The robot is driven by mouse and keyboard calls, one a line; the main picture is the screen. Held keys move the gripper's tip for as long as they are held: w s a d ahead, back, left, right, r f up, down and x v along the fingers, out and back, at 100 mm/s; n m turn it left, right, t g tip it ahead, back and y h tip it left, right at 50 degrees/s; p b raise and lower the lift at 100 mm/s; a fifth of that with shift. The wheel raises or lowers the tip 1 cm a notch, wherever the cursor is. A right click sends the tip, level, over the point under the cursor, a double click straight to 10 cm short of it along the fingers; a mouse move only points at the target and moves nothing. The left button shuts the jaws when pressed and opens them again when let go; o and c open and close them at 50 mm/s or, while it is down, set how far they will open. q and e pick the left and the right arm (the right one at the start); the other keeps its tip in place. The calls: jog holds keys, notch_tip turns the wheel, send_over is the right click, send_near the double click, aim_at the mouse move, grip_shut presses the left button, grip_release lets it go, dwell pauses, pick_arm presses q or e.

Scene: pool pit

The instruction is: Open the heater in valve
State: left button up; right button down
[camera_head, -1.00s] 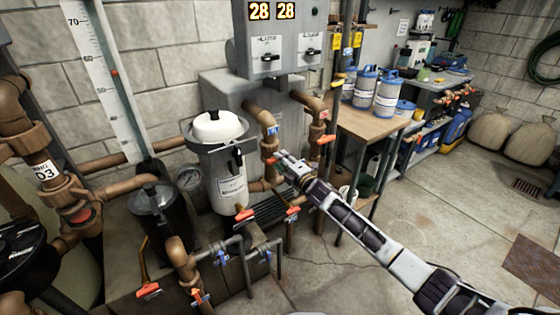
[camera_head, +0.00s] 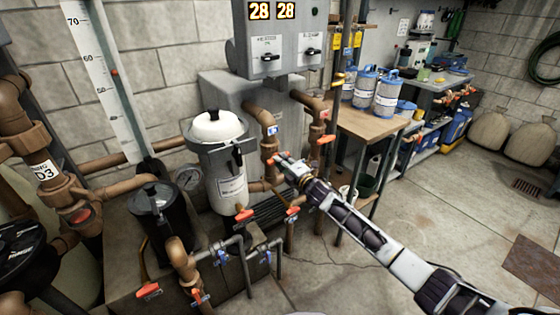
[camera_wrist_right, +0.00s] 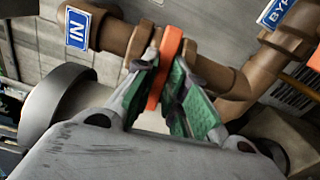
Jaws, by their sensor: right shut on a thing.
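My right gripper (camera_head: 279,160) reaches the brown pipes in front of the grey heater box. In the right wrist view its green-padded fingers (camera_wrist_right: 166,85) are shut on an orange valve handle (camera_wrist_right: 171,45), one finger on each side. The handle stands across a brown pipe (camera_wrist_right: 112,36) with a blue "IN" label (camera_wrist_right: 77,29). In the head view the gripper mostly hides this handle. A blue "BYPASS" label (camera_wrist_right: 281,10) sits on another pipe at the upper right of the wrist view. My left gripper is not in view.
A white-lidded filter canister (camera_head: 218,130) stands just left of the gripper. Other orange handles (camera_head: 245,214) sit below, and one (camera_head: 327,139) is at the right. A wooden table (camera_head: 372,122) stands behind at the right.

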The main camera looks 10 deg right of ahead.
jog(key=n, duration=1.7)
jog(key=shift+f, duration=0.1)
jog(key=c, duration=1.4)
grip_release()
jog(key=shift+o, duration=0.2)
jog(key=shift+s, duration=0.15)
jog(key=v, duration=0.6)
jog(key=shift+s+d, duration=0.15)
jog(key=shift+s, duration=0.25)
